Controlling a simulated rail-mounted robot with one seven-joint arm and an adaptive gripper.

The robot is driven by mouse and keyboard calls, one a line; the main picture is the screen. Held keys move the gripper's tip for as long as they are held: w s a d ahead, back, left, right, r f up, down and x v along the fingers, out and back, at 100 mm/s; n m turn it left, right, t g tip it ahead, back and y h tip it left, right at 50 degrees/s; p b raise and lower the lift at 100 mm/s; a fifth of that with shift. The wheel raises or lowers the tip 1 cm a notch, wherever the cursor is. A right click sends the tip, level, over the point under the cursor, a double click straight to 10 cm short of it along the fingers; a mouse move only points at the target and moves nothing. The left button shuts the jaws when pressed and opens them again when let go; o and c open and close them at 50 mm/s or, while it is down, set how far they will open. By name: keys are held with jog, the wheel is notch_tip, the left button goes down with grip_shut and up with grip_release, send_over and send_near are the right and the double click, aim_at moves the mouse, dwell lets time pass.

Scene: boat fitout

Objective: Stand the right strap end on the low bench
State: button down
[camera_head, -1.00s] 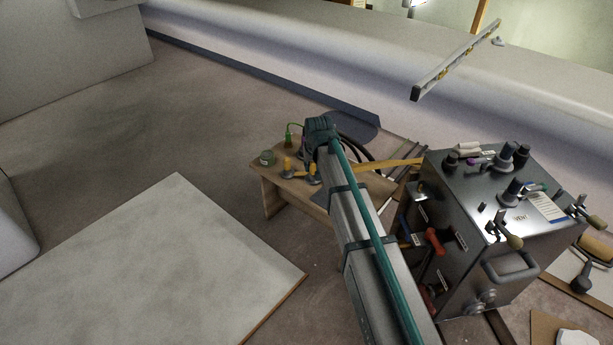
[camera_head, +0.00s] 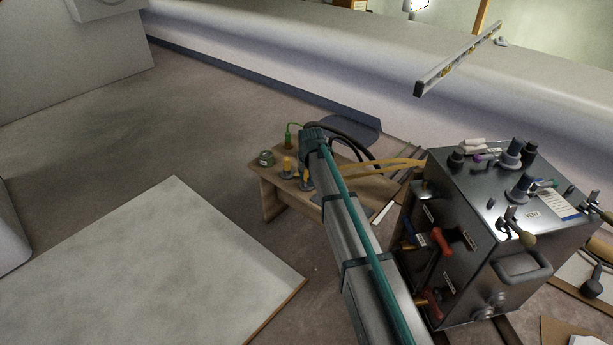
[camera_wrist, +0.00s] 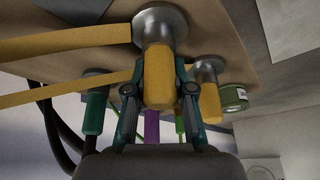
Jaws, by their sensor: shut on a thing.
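My gripper (camera_wrist: 161,88) is shut on the yellow handle of a strap end (camera_wrist: 158,75), the right one in the head view (camera_head: 306,181). Its round grey metal base (camera_wrist: 163,22) faces the low bench (camera_head: 267,194). It looks upright at the bench top; I cannot tell whether a small gap remains. A yellow strap (camera_wrist: 70,42) runs from its base. The other yellow strap end (camera_wrist: 208,98) stands on the bench beside it, nearer the green tin. In the head view my arm hides most of my gripper.
The green tin (camera_head: 266,158) and a green-corded item (camera_head: 289,140) stand on the bench. A dark green handle (camera_wrist: 95,110) with black cable and a purple item (camera_wrist: 151,126) are close to my gripper. A metal case (camera_head: 470,235) with knobs stands right of the bench.

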dwell(0.3)
jog(key=c, duration=1)
grip_release()
jog(key=p+v, duration=0.3)
jog(key=v, duration=0.9)
jog(key=shift+p, duration=0.4)
